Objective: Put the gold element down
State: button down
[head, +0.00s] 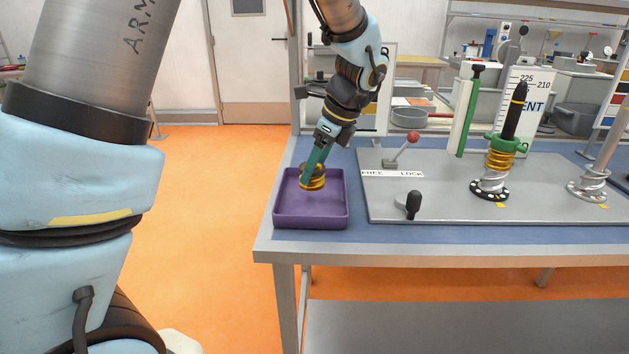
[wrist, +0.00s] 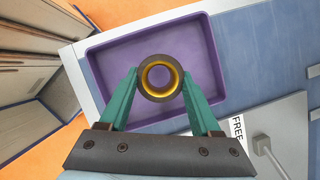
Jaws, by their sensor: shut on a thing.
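The gold element (head: 313,178) is a short ring-shaped piece with a hole through it. In the wrist view the gold element (wrist: 160,78) sits between my two green fingertips. My gripper (head: 312,170) is shut on it, one finger on each side. The purple tray (head: 311,222) lies under it at the left end of the bench, and the tray also shows in the wrist view (wrist: 112,75). The gold element is over the tray, but I cannot tell whether it touches the tray floor. No other thing shows inside the tray.
A grey plate (head: 440,205) right of the tray carries a red-knobbed lever (head: 405,148), a black-knobbed handle (head: 412,205) and a screw post (head: 489,183) with gold and green parts. Another screw post (head: 592,180) stands farther right. The bench's front edge is close to the tray.

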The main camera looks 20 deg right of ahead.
jog(key=shift+f, duration=1.8)
jog(key=shift+f, duration=0.15)
jog(key=shift+c, duration=0.5)
grip_release()
